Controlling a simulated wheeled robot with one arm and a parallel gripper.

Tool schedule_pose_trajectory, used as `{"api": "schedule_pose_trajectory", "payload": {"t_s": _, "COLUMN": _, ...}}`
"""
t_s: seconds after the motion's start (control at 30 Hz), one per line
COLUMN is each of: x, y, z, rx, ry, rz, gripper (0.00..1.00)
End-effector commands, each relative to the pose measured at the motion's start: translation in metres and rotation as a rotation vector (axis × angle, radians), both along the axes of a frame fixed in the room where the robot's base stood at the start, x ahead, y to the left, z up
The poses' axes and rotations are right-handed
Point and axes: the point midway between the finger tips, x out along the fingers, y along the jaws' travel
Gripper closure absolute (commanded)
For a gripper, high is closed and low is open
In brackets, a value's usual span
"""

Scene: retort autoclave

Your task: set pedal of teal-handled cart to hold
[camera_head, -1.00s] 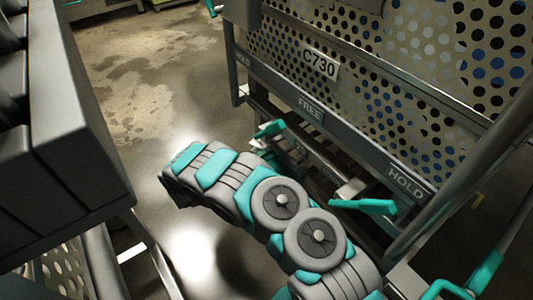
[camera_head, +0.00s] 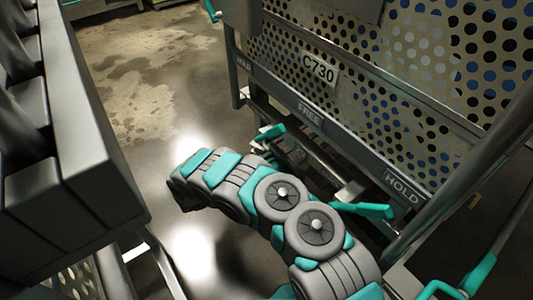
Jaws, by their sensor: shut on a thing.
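A metal cart with a perforated side (camera_head: 420,85) and a plate reading C730 (camera_head: 319,68) stands at the right. Its lower rail (camera_head: 345,140) bears the words HOLD at the left end, FREE in the middle and HOLD at the right end. Below the rail is a bar with a teal pedal pad (camera_head: 269,133) near FREE and another teal pad (camera_head: 364,210) near the right HOLD. I cannot tell the pedal's exact setting. My grey and teal arm reaches in front of it. My gripper does not show; the arm's far end curves down out of sight.
A dark grey ribbed block (camera_head: 85,180) fills the left side, close to my arm. Teal-covered bars (camera_head: 478,276) stand at the lower right. Wet concrete floor (camera_head: 150,85) is open between the block and the cart.

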Motion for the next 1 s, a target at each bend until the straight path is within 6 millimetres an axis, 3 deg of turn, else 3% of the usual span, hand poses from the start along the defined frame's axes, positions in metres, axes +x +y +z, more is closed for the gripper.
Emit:
{"api": "schedule_pose_trajectory", "payload": {"t_s": 0.1, "x": -0.0008, "y": 0.0006, "z": -0.0082, "rx": -0.041, "ry": 0.066, "rz": 0.004, "gripper": 1.0}}
{"api": "schedule_pose_trajectory", "payload": {"t_s": 0.47, "x": -0.0012, "y": 0.0005, "z": -0.0101, "rx": -0.06, "ry": 0.094, "rz": 0.004, "gripper": 1.0}}
{"api": "schedule_pose_trajectory", "payload": {"t_s": 0.5, "x": -0.0012, "y": 0.0005, "z": -0.0101, "rx": -0.06, "ry": 0.094, "rz": 0.004, "gripper": 0.84}}
{"api": "schedule_pose_trajectory", "payload": {"t_s": 0.77, "x": -0.001, "y": 0.0, "z": -0.009, "rx": -0.06, "ry": 0.092, "rz": 0.002, "gripper": 0.55}}
{"api": "schedule_pose_trajectory", "payload": {"t_s": 1.0, "x": -0.0012, "y": 0.0003, "z": -0.0084, "rx": -0.061, "ry": 0.091, "rz": 0.001, "gripper": 0.55}}
